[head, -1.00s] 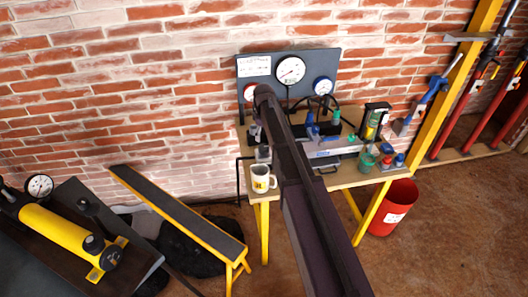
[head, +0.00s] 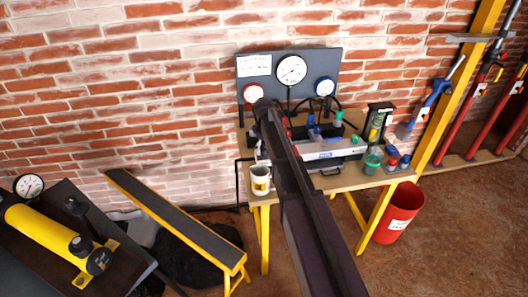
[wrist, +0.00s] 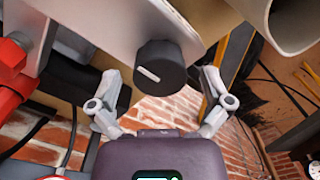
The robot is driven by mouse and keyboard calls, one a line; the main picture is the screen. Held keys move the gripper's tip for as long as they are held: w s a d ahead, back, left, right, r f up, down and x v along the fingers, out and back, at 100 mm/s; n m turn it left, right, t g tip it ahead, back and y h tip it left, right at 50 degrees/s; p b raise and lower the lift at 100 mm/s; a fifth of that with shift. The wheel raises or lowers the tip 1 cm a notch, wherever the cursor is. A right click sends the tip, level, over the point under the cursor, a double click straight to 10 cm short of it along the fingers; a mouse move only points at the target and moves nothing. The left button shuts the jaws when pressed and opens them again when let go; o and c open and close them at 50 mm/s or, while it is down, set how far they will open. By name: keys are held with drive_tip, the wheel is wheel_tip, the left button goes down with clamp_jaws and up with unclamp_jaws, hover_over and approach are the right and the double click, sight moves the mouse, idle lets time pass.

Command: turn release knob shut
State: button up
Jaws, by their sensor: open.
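In the wrist view a round black knob (wrist: 160,70) with a short white mark stands out from a pale grey plate (wrist: 115,22). The mark lies slightly slanted, its right end lower. My gripper (wrist: 161,84) is open, with one finger on each side of the knob and a visible gap on both sides. It holds nothing. In the head view my dark arm reaches over the workbench (head: 345,181) and hides the knob and most of my gripper.
A white mug (head: 260,181) stands at the bench's front left corner, close to my arm. A gauge panel (head: 262,92) stands at the back. A red bucket (head: 397,214) is right of the bench, a narrow black-topped bench (head: 180,222) left.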

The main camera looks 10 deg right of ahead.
drive_tip(key=shift+f, duration=0.15)
drive_tip(key=c, duration=1.1)
drive_tip(key=shift+c, duration=0.2)
drive_tip(key=shift+m, duration=0.4)
drive_tip(key=m, duration=0.3)
drive_tip(key=shift+s, duration=0.1)
drive_tip(key=m, duration=0.9)
drive_tip(key=shift+m, duration=0.3)
drive_tip(key=m, duration=0.4)
drive_tip(key=shift+m, duration=0.3)
